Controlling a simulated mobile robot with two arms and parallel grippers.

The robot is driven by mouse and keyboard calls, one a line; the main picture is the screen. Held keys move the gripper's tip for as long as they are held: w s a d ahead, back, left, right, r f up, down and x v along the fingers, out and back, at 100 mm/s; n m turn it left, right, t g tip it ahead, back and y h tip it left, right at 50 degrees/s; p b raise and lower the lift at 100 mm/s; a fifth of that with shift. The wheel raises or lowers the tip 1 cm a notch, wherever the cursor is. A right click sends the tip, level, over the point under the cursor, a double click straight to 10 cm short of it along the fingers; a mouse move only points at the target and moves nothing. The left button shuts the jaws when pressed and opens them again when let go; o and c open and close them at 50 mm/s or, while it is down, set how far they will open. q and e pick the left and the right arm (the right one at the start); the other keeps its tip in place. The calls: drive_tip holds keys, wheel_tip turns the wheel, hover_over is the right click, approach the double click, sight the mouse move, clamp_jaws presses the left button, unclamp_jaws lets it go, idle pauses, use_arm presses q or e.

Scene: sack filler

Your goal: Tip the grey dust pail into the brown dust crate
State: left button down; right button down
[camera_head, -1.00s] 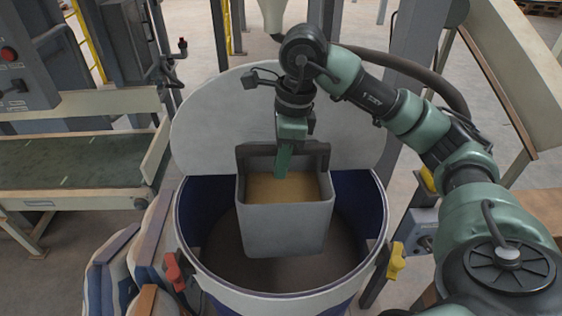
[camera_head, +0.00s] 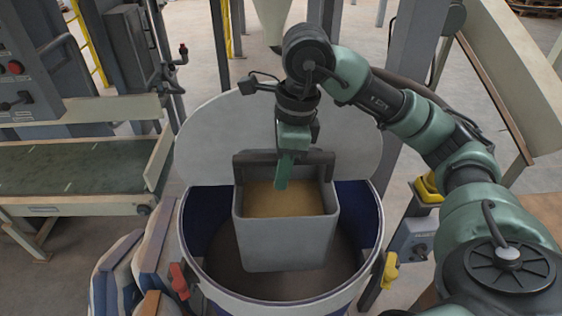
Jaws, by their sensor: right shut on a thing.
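The grey dust pail (camera_head: 285,245) is upright, with tan dust (camera_head: 285,199) inside. It hangs in or just above the mouth of a large blue drum (camera_head: 205,215); the exact height is hard to judge. My right gripper (camera_head: 284,172) points down and is shut on the dark bar at the pail's back edge. My left gripper is out of view. I cannot make out a brown dust crate for certain.
The drum's pale round lid (camera_head: 215,140) stands raised behind the pail. Striped sacks (camera_head: 118,275) stand left of the drum. A green-belted conveyor (camera_head: 70,165) is at left. A grey post with a control box (camera_head: 412,240) stands close on the right.

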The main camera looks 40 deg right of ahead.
drive_tip(key=s+a+r, duration=0.1)
drive_tip(key=s+a, duration=0.3)
drive_tip(key=s, duration=0.3)
drive_tip(key=shift+p, duration=0.35)
drive_tip(key=shift+a, duration=0.1)
